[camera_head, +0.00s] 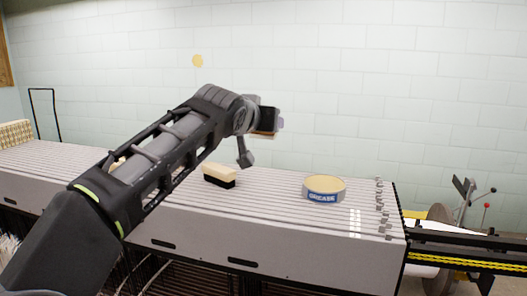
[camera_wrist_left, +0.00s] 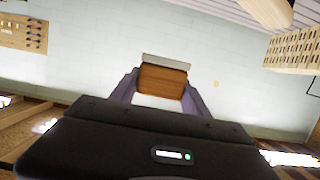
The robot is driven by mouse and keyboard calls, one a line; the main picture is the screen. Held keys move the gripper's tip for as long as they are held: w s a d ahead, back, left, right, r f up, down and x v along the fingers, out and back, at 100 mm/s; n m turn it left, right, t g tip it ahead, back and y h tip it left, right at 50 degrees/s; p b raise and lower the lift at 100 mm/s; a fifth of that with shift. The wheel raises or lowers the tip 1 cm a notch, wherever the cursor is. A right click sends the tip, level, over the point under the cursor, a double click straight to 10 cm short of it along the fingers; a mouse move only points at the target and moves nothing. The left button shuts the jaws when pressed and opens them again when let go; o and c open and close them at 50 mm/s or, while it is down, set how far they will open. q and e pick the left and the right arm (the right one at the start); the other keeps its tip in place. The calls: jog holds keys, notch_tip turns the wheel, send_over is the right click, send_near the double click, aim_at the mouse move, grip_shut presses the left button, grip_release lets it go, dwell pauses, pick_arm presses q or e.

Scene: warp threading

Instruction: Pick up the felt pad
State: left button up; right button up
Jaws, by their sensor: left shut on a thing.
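My left gripper (camera_head: 276,122) is raised above the ribbed table top in the head view. It is shut on a brown wooden block with a pale grey layer along one edge, which looks like the felt pad (camera_wrist_left: 163,79). In the left wrist view the pad sits between the two purple fingers. In the head view only a small brown part of the pad (camera_head: 267,121) shows, largely covered by the gripper. The pad is clear of the table. My right gripper is not in view.
A brush (camera_head: 219,175) with a cream back and dark bristles stands on the ribbed table (camera_head: 270,222). A grease tin (camera_head: 324,188) stands right of it. Small metal pieces (camera_head: 380,208) line the table's right end. A yellow disc (camera_head: 198,61) shows against the wall.

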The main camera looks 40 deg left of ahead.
pick_arm(q)
jog(key=shift+r, duration=2.3)
